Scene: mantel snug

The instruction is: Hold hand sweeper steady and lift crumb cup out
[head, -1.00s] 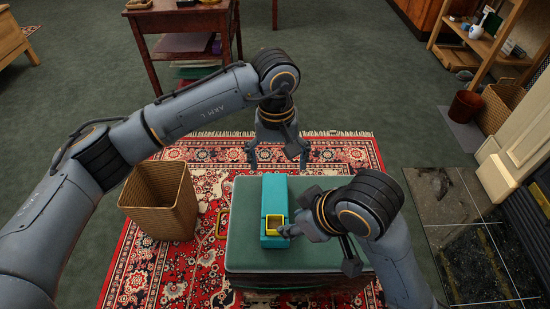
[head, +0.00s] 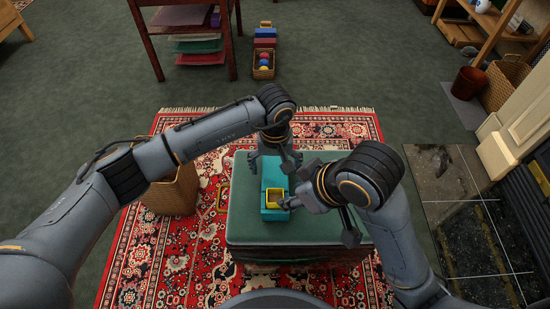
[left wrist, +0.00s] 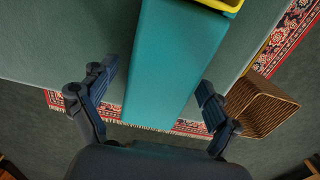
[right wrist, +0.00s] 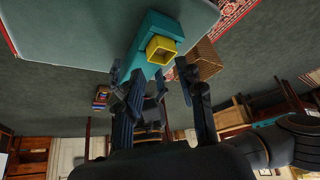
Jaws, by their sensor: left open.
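The hand sweeper is a long teal block (head: 273,183) lying on the green-topped ottoman (head: 252,222). The crumb cup is a square yellow cup (head: 274,193) set in its near end; it also shows in the right wrist view (right wrist: 161,48). My left gripper (head: 273,163) points down over the sweeper's far part. Its fingers are open on either side of the teal body (left wrist: 165,75) in the left wrist view, with gaps. My right gripper (head: 286,203) is close by the cup's right side, fingers apart; whether a fingertip touches the cup is unclear.
A wicker basket (head: 172,196) stands left of the ottoman on the red rug (head: 150,250), partly behind my left arm. A wooden table (head: 186,62) and a small box of balls (head: 263,72) are at the back. A stone hearth (head: 455,215) is at right.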

